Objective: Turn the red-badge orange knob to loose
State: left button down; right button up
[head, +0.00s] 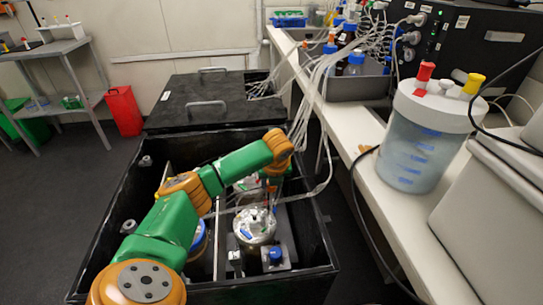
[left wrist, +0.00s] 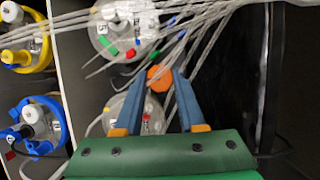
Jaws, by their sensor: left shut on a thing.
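The orange knob (left wrist: 160,78) shows in the left wrist view as a small faceted cap. My left gripper (left wrist: 159,82) has its two blue-grey fingers on either side of the knob and is shut on it. In the head view my left gripper (head: 271,186) reaches down into the open black box, and the knob is too small and covered to make out there. A round metal-lidded vessel (left wrist: 121,115) lies partly behind the fingers, with a small red mark on its lid. Which way the knob is turned cannot be told. My right gripper is not in view.
Another vessel lid (left wrist: 112,40) with red and green tags lies beyond the fingers. Yellow-ringed (left wrist: 22,56) and blue-ringed (left wrist: 30,125) vessels stand to the left. Pale tubes (left wrist: 190,25) cross close to the gripper. The black box (head: 322,230) has high walls around my arm.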

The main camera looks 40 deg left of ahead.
pick_arm(q)
jog(key=c, duration=0.5)
grip_release()
jog(key=v, duration=0.7)
